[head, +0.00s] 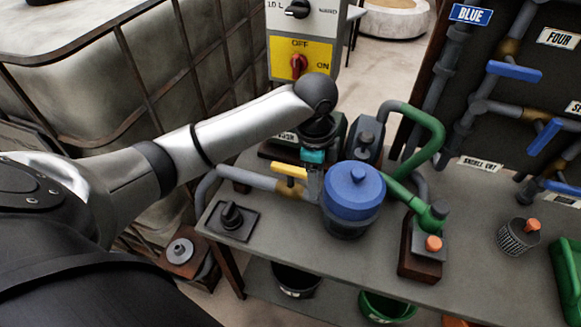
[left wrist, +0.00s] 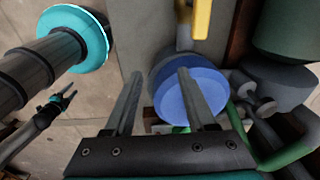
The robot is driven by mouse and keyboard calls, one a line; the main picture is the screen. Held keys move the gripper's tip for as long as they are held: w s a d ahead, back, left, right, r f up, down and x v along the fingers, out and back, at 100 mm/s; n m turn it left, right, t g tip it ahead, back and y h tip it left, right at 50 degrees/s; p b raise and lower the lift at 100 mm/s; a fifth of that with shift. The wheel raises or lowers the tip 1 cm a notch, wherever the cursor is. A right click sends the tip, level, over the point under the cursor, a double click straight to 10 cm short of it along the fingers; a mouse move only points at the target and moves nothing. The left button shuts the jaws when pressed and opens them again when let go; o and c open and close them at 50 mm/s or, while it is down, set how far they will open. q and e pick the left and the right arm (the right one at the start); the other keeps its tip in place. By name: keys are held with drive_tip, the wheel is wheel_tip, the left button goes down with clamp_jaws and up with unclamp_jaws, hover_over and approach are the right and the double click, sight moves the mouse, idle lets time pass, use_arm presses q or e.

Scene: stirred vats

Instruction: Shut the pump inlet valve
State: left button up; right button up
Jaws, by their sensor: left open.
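The pump inlet valve's yellow handle (head: 289,171) lies roughly along the grey pipe (head: 247,179) left of the blue-topped pump (head: 354,190). The handle also shows at the top of the left wrist view (left wrist: 201,18). My left gripper (head: 313,184) points down close to the handle's right end, with its tips partly hidden in the head view. In the left wrist view its fingers (left wrist: 159,88) are apart and empty, with the blue pump top (left wrist: 190,95) beyond them. Contact with the handle does not show. A small forked gripper, apparently my right one (left wrist: 66,95), shows there too.
A switch box (head: 302,50) with a red knob stands behind my left wrist. A black knob (head: 232,214) is on the bench's left, an orange button (head: 433,243) right of the pump. Green hoses (head: 424,140) rise beside the pump. The bench front (head: 345,252) is clear.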

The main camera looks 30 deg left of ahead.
use_arm(q)
approach(290, 168)
drive_tip(key=shift+m+g+y, duration=0.3)
drive_tip(key=shift+g, duration=0.1)
drive_tip(key=f+b, duration=0.1)
drive_tip(key=f, duration=0.2)
drive_tip(key=f+b, duration=0.1)
drive_tip(key=f, duration=0.2)
drive_tip(key=f+b, duration=0.2)
drive_tip(key=f, duration=0.2)
drive_tip(key=shift+w+d+f, duration=0.1)
drive_tip(key=shift+w+d, duration=0.15)
drive_tip(key=shift+w, duration=0.15)
clamp_jaws()
